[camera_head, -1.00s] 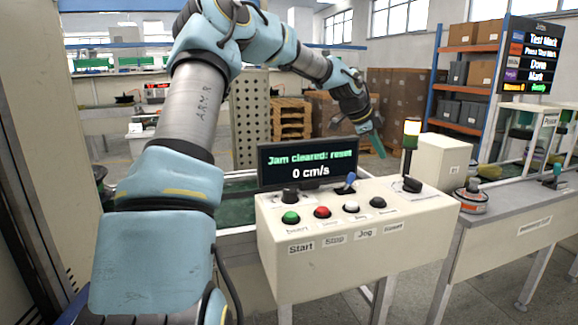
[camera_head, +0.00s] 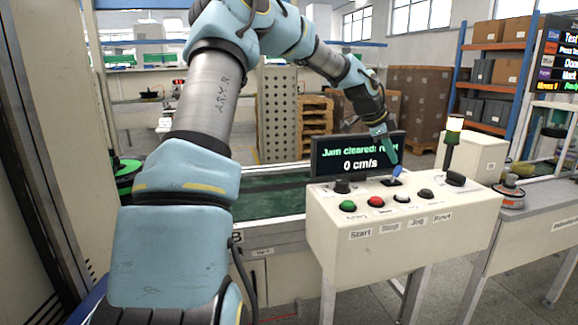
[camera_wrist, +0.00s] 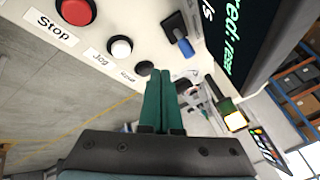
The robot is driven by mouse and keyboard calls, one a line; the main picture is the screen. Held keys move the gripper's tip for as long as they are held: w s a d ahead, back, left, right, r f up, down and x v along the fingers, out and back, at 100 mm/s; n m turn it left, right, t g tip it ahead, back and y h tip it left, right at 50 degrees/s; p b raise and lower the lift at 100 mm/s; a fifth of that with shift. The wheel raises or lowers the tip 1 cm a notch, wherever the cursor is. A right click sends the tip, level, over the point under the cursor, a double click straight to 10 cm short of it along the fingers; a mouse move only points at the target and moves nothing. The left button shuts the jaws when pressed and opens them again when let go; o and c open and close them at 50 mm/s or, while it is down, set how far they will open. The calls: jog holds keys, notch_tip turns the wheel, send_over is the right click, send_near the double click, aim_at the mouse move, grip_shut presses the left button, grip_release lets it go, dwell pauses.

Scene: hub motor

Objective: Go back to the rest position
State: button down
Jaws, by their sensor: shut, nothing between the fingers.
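My gripper (camera_head: 391,153) is shut and empty. In the head view it points down, above the rear of the white control console (camera_head: 345,269), in front of the right part of the display (camera_head: 330,161). Its green fingers (camera_wrist: 162,100) lie together in the wrist view, near the dark button beside the white Jog button (camera_wrist: 120,48). I cannot tell whether the fingertips touch anything. The blue-tipped switch (camera_wrist: 184,45) shows apart from the fingers in the wrist view. The display reads "Jam cleared: reset" and "0 cm/s".
A grey side table (camera_head: 540,222) with an orange-and-white device (camera_head: 509,191) is at the right. Shelves (camera_head: 495,80) stand farther back.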

jog(key=s+a+f+n, duration=0.1)
jog(key=a, duration=0.2)
jog(key=s+a+f+n+y, duration=0.1)
jog(key=a+f+n, duration=0.1)
jog(key=a, duration=0.1)
jog(key=s+a+f+n+y, duration=0.1)
jog(key=s+a, duration=0.1)
jog(key=shift+a+f, duration=0.15)
jog(key=shift+a, duration=0.25)
jog(key=s+a+f+n+y, duration=0.2)
jog(key=s+a+n, duration=0.6)
jog(key=a, duration=0.5)
jog(key=s+a+f+n+y, duration=0.2)
jog(key=s+a+f+n, duration=0.1)
jog(key=s+a+n, duration=0.6)
jog(key=s+a, duration=0.3)
jog(key=a, duration=0.2)
jog(key=shift+s+f+g, duration=0.2)
jog(key=shift+s+g, duration=0.2)
